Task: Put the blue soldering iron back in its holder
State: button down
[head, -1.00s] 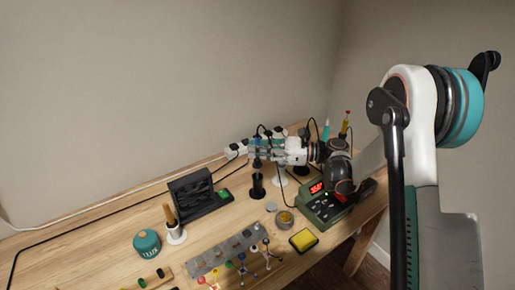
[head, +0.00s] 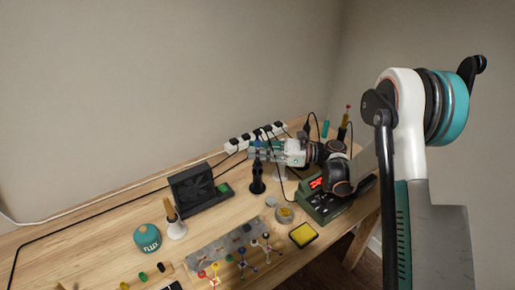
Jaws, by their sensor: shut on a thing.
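My gripper (head: 262,150) is at the back of the bench, reaching leftward and shut on the blue soldering iron. Only a small blue part of the iron (head: 257,144) shows between the fingers. Directly below stands an upright black holder (head: 257,182) on the bench. The iron's dark lower part seems to meet the holder's top. I cannot tell how deep it sits, since the fingers and dark colours hide the joint.
A green soldering station (head: 325,205) with a red display is right of the holder. A white power strip (head: 235,144) lies behind. A yellow sponge (head: 303,234) is in front.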

jog(key=shift+f, duration=0.2)
jog(key=shift+f, duration=0.6)
jog(key=c, duration=1.5)
grip_release()
jog(key=shift+o, duration=0.5)
jog(key=o, duration=0.6)
jog(key=shift+r, duration=0.15)
